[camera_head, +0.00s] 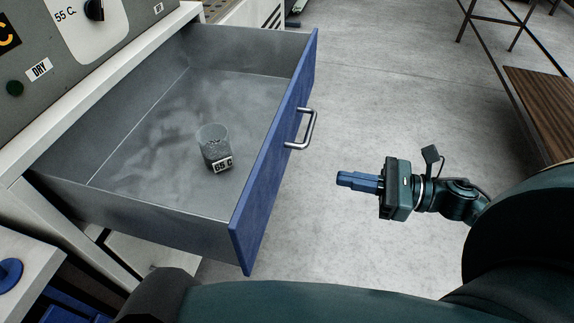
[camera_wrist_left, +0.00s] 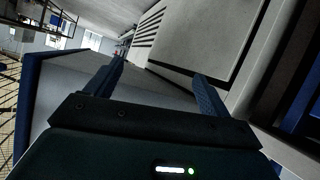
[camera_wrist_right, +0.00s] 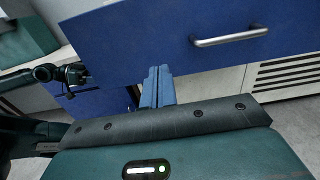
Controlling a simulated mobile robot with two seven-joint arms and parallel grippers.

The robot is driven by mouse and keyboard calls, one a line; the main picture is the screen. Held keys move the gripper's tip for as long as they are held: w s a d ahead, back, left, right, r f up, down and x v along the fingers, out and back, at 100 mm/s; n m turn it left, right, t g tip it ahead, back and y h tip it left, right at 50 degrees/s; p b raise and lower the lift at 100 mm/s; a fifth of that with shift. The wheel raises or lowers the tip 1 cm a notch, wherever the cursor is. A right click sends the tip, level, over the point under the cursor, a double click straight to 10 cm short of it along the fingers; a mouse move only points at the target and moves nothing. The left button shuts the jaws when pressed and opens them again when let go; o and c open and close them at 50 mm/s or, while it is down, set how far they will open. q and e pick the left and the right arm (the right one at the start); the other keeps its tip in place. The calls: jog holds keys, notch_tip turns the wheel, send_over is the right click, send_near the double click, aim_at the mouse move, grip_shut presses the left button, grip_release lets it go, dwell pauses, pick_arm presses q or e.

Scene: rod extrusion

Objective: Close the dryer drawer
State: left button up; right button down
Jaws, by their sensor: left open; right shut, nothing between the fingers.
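The dryer drawer (camera_head: 130,206) is pulled well out of the dryer, with grey metal walls and a blue front panel (camera_head: 272,160). Its metal handle (camera_head: 311,130) also shows in the right wrist view (camera_wrist_right: 230,38). A small cup (camera_head: 213,146) labelled "65 C" stands upright inside, holding grey material. My right gripper (camera_head: 341,179) is shut and empty, in front of the blue panel and apart from it, a little right of and below the handle in the head view. My left gripper (camera_wrist_left: 157,70) is open with nothing between its fingers; the head view does not show it.
The dryer's control panel (camera_head: 68,50) has a knob, a "DRY" label and a green button. A white surface with a blue round part (camera_head: 9,274) is at lower left. A wooden bench (camera_head: 545,105) stands at the right. The floor before the drawer is clear.

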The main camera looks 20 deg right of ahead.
jog(key=p, duration=0.1)
send_near(277, 166)
jog(key=x, duration=0.5)
jog(key=shift+a+r, duration=0.15)
jog(key=shift+r, duration=0.15)
jog(key=shift+w+a, duration=0.2)
jog(key=shift+a, duration=0.1)
jog(key=shift+w+a, duration=0.2)
pick_arm(q)
jog(key=shift+w+d, duration=0.15)
jog(key=shift+w, duration=0.05)
pick_arm(e)
jog(key=shift+a+f, duration=0.1)
jog(key=shift+a, duration=0.05)
pick_arm(q)
jog(key=shift+s, duration=0.1)
